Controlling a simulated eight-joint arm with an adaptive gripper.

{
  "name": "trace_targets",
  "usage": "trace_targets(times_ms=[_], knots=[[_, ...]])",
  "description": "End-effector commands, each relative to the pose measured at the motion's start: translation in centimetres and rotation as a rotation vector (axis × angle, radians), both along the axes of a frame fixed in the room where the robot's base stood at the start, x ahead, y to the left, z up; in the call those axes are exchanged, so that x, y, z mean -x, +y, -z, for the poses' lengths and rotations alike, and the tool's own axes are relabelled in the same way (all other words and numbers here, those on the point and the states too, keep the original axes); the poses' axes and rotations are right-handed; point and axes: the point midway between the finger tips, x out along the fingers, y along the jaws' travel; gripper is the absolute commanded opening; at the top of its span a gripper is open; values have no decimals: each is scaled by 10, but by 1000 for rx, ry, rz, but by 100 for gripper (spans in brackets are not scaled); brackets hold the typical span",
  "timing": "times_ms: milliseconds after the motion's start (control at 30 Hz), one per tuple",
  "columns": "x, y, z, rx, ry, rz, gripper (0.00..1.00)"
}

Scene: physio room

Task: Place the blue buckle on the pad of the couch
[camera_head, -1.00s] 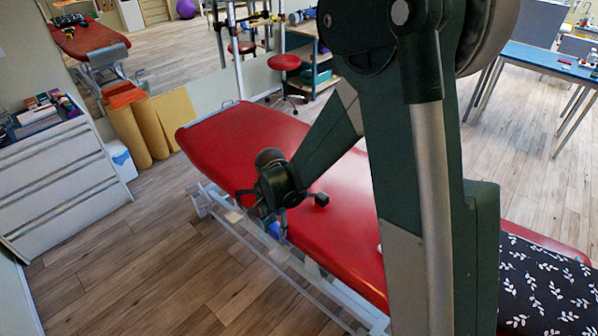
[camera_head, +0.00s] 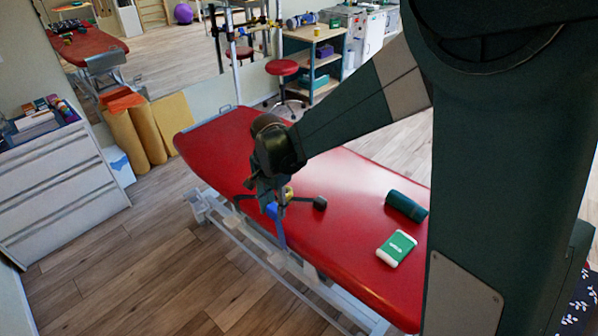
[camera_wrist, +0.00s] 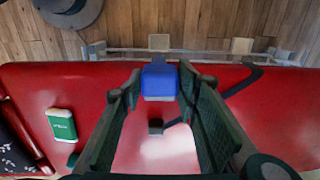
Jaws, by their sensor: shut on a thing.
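The blue buckle (camera_wrist: 159,82) shows in the wrist view between my fingertips, near the couch's long edge. My gripper (camera_wrist: 160,74) is shut on it. In the head view my gripper (camera_head: 276,204) points down over the near edge of the couch, and part of the blue buckle (camera_head: 272,211) shows at its fingers. The couch has a red pad (camera_head: 345,180), which also shows in the wrist view (camera_wrist: 240,130). I cannot tell how far the buckle is above the pad.
A dark strap-like thing (camera_head: 320,203) lies across the pad beside my gripper. A green and white packet (camera_head: 396,248) and a dark green roll (camera_head: 406,205) lie on the right. The pad's far left part is clear. A white drawer cabinet (camera_head: 60,175) stands at left.

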Motion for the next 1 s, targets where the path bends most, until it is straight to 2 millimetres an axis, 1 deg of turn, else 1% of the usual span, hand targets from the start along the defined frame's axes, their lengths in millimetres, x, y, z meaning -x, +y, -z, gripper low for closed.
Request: trace_targets(times_ms=[33,167,367,467,567,700,767,900,967,1000], knots=[[-7,-3,0,0,0,2,18],[-22,-11,-1,0,0,1,18],[-53,-28,-3,0,0,2,18],[-74,-42,-3,0,0,3,18],[-100,-60,-4,0,0,4,18],[-137,-90,-5,0,0,5,18],[-152,-104,-5,0,0,4,18],[-187,-138,-4,-1,-1,4,18],[-200,-154,-4,-1,-1,4,18],[-209,-164,-4,-1,-1,4,18]])
